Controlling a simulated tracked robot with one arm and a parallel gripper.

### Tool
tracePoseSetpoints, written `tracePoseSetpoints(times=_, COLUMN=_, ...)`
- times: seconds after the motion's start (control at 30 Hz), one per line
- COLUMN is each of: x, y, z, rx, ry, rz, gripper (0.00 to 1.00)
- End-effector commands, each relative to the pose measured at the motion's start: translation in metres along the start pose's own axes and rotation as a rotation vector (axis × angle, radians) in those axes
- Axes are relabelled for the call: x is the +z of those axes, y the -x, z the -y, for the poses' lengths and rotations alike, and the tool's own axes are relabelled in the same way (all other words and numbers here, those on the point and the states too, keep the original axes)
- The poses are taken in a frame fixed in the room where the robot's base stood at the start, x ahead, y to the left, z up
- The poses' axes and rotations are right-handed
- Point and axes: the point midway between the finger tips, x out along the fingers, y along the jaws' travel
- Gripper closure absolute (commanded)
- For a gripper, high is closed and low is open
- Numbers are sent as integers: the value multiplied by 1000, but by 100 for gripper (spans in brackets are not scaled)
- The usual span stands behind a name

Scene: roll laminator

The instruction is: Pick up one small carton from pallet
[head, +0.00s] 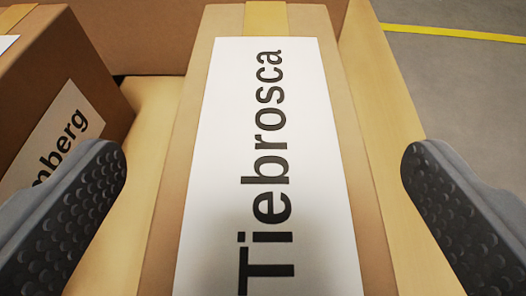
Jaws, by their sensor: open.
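A small tan carton (368,195) lies below my gripper in the middle of the head view. It has a long white label (220,180) reading "Tiebrosca" and a strip of yellow tape (265,18) at its far end. My gripper (264,160) is open, with one dark studded finger on each side of the carton. Gaps show between both fingers and the carton's sides, so neither appears to touch it. The carton's near end is cut off by the bottom of the picture. I cannot tell how far the fingertips are above the surface.
A darker brown carton (60,50) with a partly hidden label ending in "nberg" stands close on the left. A light wooden-coloured surface (150,115) shows beside the carton. Grey floor (450,90) with a yellow line (450,33) lies at the upper right.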

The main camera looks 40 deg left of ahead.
Motion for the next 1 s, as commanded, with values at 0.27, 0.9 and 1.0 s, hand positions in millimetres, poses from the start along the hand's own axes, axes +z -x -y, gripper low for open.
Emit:
tracePoseSetpoints(times=0.27, x=2, y=-21, z=0, rx=0, ry=0, rz=3, gripper=7)
tracePoseSetpoints(times=0.9, x=0, y=-20, z=0, rx=0, ry=0, rz=2, gripper=95)
tracePoseSetpoints(times=1.0, x=-4, y=-19, z=0, rx=0, ry=0, rz=1, gripper=95)
